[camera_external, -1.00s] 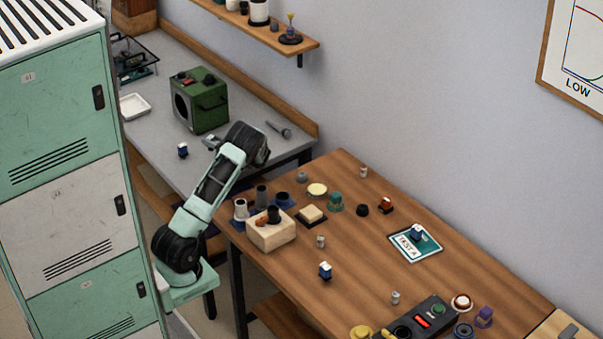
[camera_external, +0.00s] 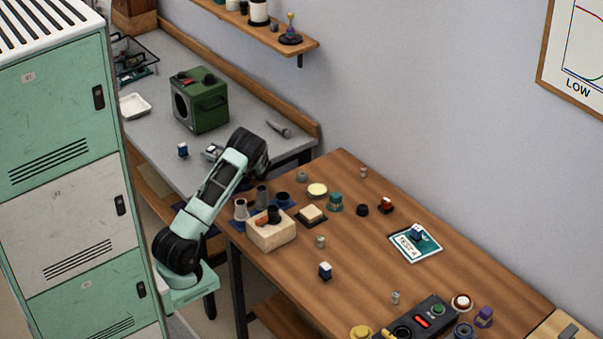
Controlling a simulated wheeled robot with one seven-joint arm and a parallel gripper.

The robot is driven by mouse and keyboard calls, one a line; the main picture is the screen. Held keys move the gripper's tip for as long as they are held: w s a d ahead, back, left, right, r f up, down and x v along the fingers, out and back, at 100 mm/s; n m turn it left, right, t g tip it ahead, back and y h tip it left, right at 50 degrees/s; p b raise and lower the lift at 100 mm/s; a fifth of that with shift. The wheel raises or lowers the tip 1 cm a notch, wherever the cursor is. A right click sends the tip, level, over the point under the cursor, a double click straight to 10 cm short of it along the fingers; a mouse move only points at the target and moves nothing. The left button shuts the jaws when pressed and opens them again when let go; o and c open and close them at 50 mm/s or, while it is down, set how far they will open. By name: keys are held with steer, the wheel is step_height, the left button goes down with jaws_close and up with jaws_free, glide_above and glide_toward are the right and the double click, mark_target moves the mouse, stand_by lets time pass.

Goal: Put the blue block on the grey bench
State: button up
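Several small blue-and-white blocks are in view. One block (camera_external: 325,270) stands on the wooden table, one block (camera_external: 416,232) is on the TEST A card, and one block (camera_external: 182,150) is on the grey bench (camera_external: 160,72). I cannot tell which one the task means. My arm rises from beside the lockers and bends at its top between bench and table. My gripper is mostly hidden behind my arm; a small grey piece (camera_external: 211,153) left of the arm may be part of it. Whether it is open or holds anything does not show.
A green box-shaped device (camera_external: 199,100), a white tray (camera_external: 134,106) and a grey tool (camera_external: 279,129) are on the bench. The wooden table (camera_external: 365,300) holds a pale wooden holder (camera_external: 271,235), several cups and knobs, and a black control box (camera_external: 422,322). Lockers (camera_external: 60,165) stand at left.

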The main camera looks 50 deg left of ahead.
mark_target(215, 150)
steer(key=shift+r, duration=0.1)
